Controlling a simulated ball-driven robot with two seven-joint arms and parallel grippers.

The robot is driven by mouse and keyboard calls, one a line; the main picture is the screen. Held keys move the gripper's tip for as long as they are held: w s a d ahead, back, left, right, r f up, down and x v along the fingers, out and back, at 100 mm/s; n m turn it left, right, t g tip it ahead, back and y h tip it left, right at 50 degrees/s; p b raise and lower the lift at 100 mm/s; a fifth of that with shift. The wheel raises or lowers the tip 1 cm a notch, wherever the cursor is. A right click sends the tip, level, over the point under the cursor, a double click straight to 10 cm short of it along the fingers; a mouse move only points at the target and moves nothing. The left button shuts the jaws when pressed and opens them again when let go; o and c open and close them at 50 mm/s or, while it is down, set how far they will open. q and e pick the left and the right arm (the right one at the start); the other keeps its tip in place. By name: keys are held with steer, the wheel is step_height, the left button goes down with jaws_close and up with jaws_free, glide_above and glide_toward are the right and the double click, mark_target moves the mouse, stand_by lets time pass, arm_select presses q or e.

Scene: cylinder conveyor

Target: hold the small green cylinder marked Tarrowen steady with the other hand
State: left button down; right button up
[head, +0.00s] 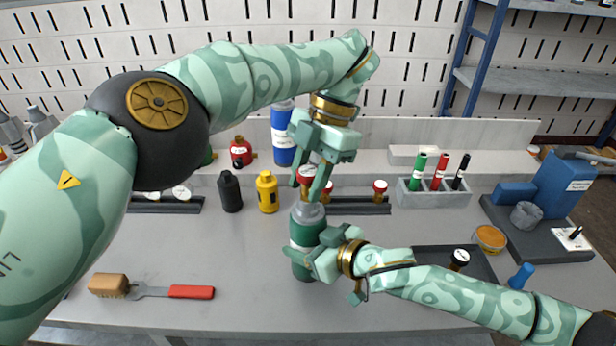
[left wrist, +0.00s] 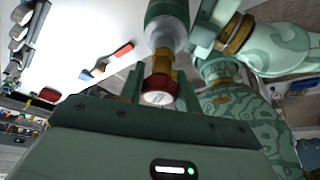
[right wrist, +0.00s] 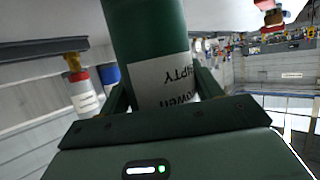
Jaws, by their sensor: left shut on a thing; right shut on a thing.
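The small green cylinder (head: 306,222) stands upright at the middle of the bench, with a grey shoulder. My right gripper (head: 313,256) is shut around the cylinder's body from the right. My left gripper (head: 318,182) points down from above, shut on the red and brass regulator (head: 305,174) at the cylinder's top. The left wrist view shows the regulator's red, white-faced gauge (left wrist: 159,89) between the fingers. The regulator's join to the neck is partly hidden.
Behind stand black (head: 230,192), yellow (head: 267,192) and blue (head: 283,138) cylinders, and a dark rack (head: 365,206) with red gauges. A brush (head: 108,285) and red-handled tool (head: 190,291) lie front left. A marker holder (head: 430,196) and blue device (head: 556,185) stand right.

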arm_select(q)
steer(key=m+t, duration=0.1)
steer(key=m, duration=0.2)
steer(key=m+t+y, duration=0.1)
steer(key=m, duration=0.2)
steer(key=c, duration=1.1)
jaws_free()
step_height(320, 180, up, 2)
steer(key=shift+r, duration=0.25)
steer(key=n+g, duration=0.1)
steer(key=n, duration=0.4)
steer(key=shift+g+h, duration=0.4)
steer(key=shift+n, duration=0.5)
